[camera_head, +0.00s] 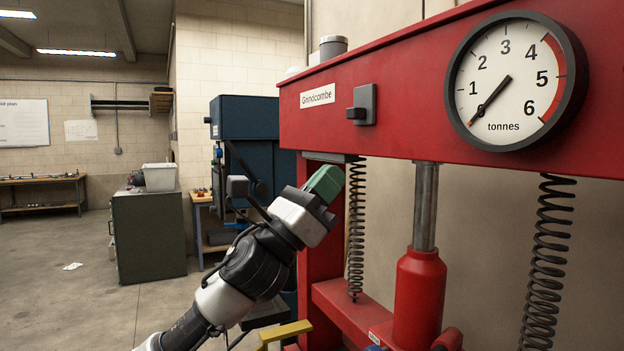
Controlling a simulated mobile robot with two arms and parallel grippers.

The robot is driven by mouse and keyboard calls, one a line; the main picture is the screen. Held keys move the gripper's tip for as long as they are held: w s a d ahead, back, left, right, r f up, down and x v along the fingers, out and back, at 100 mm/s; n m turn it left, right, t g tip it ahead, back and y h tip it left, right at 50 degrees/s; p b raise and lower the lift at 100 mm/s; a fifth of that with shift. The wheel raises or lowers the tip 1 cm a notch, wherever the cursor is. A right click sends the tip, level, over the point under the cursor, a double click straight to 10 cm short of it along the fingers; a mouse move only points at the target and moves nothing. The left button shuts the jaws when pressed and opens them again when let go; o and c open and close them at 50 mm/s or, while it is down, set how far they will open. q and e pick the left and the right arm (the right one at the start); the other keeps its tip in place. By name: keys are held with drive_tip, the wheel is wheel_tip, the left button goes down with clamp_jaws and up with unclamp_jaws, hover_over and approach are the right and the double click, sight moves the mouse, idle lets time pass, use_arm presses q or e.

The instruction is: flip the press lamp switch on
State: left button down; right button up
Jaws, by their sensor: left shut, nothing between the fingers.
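The lamp switch (364,105) is a dark grey plate with a small protruding lever on the red press beam (420,85), just right of the "Grindcombe" label. I cannot tell from its look whether it is on or off. My left gripper (328,183) has green fingertips and is shut and empty. It is below and a little left of the switch, apart from it, in front of the press's left post. My right gripper is not in view.
A round tonnes gauge (515,82) is on the beam at the right. Two coil springs (356,230) and a red hydraulic cylinder (419,290) hang or stand under the beam. A blue machine (245,120) and a green cabinet (148,235) stand behind at the left.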

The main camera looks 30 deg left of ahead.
sight(358, 119)
use_arm(q)
drive_tip(key=shift+h, duration=0.3)
drive_tip(key=p+x, duration=0.1)
drive_tip(key=x, duration=0.3)
drive_tip(key=shift+r+p, duration=0.2)
drive_tip(key=shift+p, duration=0.15)
wheel_tip(358, 119, up, 2)
drive_tip(key=shift+r+p, duration=0.15)
drive_tip(key=shift+p, duration=0.6)
drive_tip(key=shift+s+a+r, duration=0.1)
drive_tip(key=shift+s+r, duration=0.05)
drive_tip(key=shift+r, duration=0.3)
